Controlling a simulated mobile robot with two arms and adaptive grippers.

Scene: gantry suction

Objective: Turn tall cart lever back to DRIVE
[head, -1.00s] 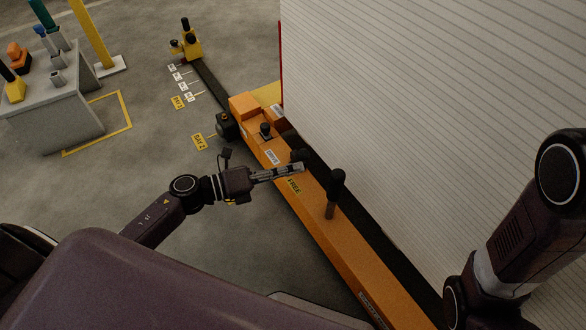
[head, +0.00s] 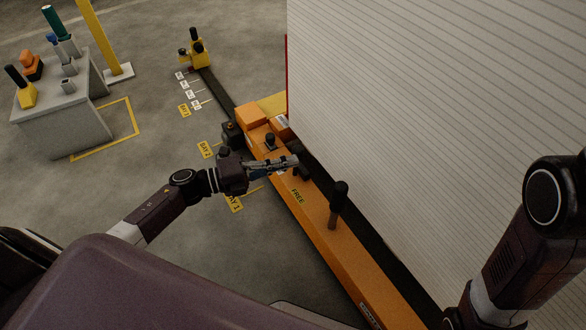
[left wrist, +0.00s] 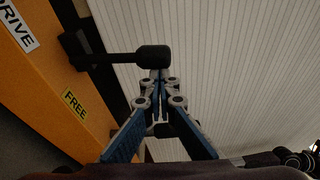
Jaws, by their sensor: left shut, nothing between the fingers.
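The lever is black with a thick rounded grip (left wrist: 153,57). In the left wrist view it reaches out sideways from the orange cart beam, between the white DRIVE label (left wrist: 18,25) and the yellow FREE label (left wrist: 75,104). In the head view its dark end (head: 304,173) shows by the beam, partly behind my fingers. My left gripper (head: 297,160) is over the orange beam (head: 318,217). In the left wrist view its fingers (left wrist: 160,76) are shut and empty, with the tips close to the grip; I cannot tell whether they touch. My right gripper is out of view.
An upright black handle (head: 338,203) stands on the beam nearer to me. A smaller black knob (head: 270,141) is farther along. A large ribbed white wall (head: 440,110) closes the right side. A grey bench (head: 70,112) stands at far left, with open floor between.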

